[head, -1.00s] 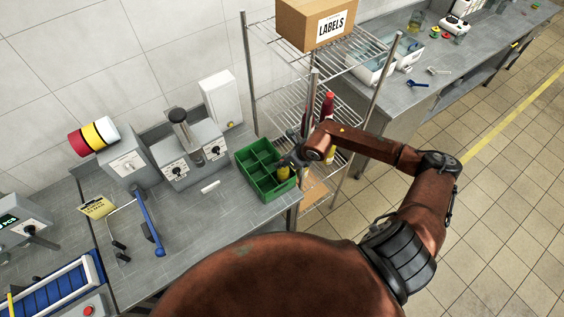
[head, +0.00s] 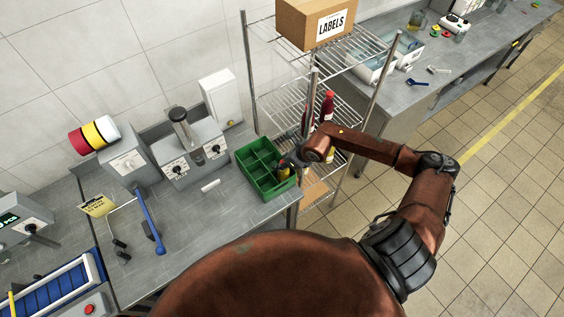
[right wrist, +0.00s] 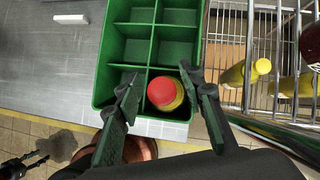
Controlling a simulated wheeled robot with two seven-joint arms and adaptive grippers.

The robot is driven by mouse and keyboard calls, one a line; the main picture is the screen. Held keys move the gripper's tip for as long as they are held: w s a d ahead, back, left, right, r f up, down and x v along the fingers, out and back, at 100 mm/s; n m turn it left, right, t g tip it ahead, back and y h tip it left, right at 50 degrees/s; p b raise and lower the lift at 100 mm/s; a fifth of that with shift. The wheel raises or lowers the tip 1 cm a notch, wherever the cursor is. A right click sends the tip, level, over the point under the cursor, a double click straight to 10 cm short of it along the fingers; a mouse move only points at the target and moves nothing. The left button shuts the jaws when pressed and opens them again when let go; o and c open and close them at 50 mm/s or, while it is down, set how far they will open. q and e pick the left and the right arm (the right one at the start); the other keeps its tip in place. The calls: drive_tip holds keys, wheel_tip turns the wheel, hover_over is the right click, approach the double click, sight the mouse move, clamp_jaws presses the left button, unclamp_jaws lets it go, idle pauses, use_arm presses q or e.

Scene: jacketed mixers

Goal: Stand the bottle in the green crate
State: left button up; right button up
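A yellow bottle with a red cap (right wrist: 163,93) stands in the lower right compartment of the green crate (right wrist: 101,75), seen from above in the right wrist view. The crate (head: 246,172) stands at the right end of the grey bench in the head view, where the bottle (head: 284,170) is mostly hidden. My right gripper (right wrist: 158,85) is open, its two fingers on either side of the bottle's top with gaps showing. In the head view the right gripper (head: 290,161) is over the crate's right side.
A wire rack (head: 285,105) stands right beside the crate, with red and yellow bottles on its shelves and a labels box (head: 318,22) on top. A white marker-like piece (head: 210,186) lies left of the crate.

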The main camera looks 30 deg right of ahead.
drive_tip(key=shift+s+d+r, duration=0.1)
drive_tip(key=shift+d+r, duration=0.05)
drive_tip(key=shift+r, duration=0.15)
drive_tip(key=b+v, duration=0.3)
drive_tip(key=v, duration=0.8)
drive_tip(key=shift+s+r, duration=0.15)
drive_tip(key=shift+s, duration=0.05)
drive_tip(key=shift+c, duration=0.3)
idle(1.3)
